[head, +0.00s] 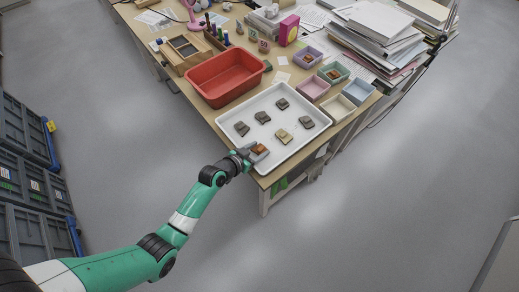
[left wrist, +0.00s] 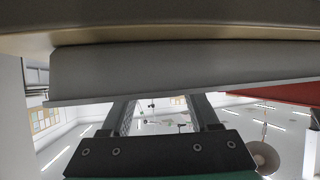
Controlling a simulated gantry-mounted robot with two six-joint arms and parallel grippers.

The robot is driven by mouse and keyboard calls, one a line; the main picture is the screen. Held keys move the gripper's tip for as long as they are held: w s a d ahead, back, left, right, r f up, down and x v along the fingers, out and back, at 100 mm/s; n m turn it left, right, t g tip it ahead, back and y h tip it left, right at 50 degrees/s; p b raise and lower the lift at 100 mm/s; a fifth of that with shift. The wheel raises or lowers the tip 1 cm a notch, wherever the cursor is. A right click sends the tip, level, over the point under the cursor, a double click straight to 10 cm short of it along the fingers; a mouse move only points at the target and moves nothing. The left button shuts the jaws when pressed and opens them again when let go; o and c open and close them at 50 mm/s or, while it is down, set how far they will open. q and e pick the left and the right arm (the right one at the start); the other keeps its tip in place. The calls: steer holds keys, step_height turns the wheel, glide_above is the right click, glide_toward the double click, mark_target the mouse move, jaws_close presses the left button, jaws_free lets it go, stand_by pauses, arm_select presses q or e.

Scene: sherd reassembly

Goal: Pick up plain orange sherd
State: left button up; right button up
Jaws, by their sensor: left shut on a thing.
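The plain orange sherd (head: 259,148) is at the near left corner of the white tray (head: 309,140). My left gripper (head: 254,153) is at that corner with its jaws shut on the orange sherd; the sherd shows just beyond the fingers. I cannot tell whether the sherd still touches the tray. In the left wrist view, my left gripper (left wrist: 167,112) shows two dark fingers reaching up to a pale wall or edge that hides their tips. The sherd is not seen there. My right gripper is not in view.
Several other sherds lie in the tray, including a tan one (head: 283,135) and a dark grey one (head: 241,128). A red bin (head: 224,78) stands behind the tray. Small bins, such as a cream one (head: 338,107), stand to its right. Paper stacks (head: 380,30) lie further back.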

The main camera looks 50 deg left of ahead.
arm_select(q)
steer(key=shift+r+p, duration=0.45)
steer(key=shift+r, duration=0.15)
jaws_close()
steer(key=s+d+r+p, duration=0.2)
steer(key=d+r+p, duration=0.2)
steer(key=d+r, duration=0.2)
steer(key=s+d+r+p, duration=0.2)
steer(key=d+r+p, duration=0.1)
steer(key=d+r, duration=0.2)
steer(key=shift+s+d+r+p, duration=0.35)
steer(key=shift+d+r, duration=0.05)
steer(key=shift+d, duration=0.75)
